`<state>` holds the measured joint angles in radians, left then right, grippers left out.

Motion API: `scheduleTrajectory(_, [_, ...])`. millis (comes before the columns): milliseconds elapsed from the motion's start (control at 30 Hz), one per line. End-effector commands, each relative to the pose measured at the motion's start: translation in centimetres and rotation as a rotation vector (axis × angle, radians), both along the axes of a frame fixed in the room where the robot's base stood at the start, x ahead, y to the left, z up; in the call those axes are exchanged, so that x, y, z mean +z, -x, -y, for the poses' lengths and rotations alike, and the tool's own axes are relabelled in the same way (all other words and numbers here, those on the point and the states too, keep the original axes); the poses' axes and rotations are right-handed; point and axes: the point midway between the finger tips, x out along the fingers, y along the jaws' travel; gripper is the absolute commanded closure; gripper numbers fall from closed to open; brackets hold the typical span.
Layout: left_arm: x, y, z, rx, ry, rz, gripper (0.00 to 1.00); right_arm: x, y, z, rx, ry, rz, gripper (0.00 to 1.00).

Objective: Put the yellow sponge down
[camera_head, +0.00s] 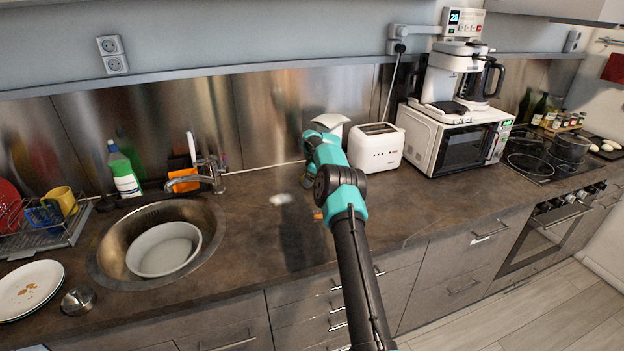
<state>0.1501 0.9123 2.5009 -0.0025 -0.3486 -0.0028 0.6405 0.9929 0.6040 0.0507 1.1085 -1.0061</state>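My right arm comes in from the bottom edge, a little right of centre, and reaches over the counter (240,240). Its gripper (308,183) is mostly hidden behind the teal wrist, and its fingers cannot be made out. A small orange bit (318,215) shows at the left edge of the arm; I cannot tell whether it is part of a sponge. No yellow sponge shows clearly. A small white object (280,199) is on or just above the counter, left of the arm. My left gripper is not in view.
A sink (108,262) with a white bowl (165,250) is at left, with an orange item (183,181) by the faucet. A dish rack (72,234) and plates (30,286) are farther left. A toaster (376,150) and microwave (450,140) stand behind, right of the arm.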

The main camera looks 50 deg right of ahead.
Motion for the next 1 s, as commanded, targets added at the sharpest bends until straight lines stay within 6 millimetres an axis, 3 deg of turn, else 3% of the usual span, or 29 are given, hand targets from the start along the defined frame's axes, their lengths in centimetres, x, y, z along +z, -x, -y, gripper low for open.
scheduleTrajectory(267, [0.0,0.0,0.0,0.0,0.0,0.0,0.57,0.1,0.0,0.0,0.0,0.0,0.0,0.17])
scheduleTrajectory(467, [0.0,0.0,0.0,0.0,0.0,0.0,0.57,1.5,0.4,0.2,0.0,0.001,0.001,0.17])
scheduleTrajectory(1000, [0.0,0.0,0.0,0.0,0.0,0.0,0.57,10.0,3.8,1.2,0.0,0.001,0.001,0.17])
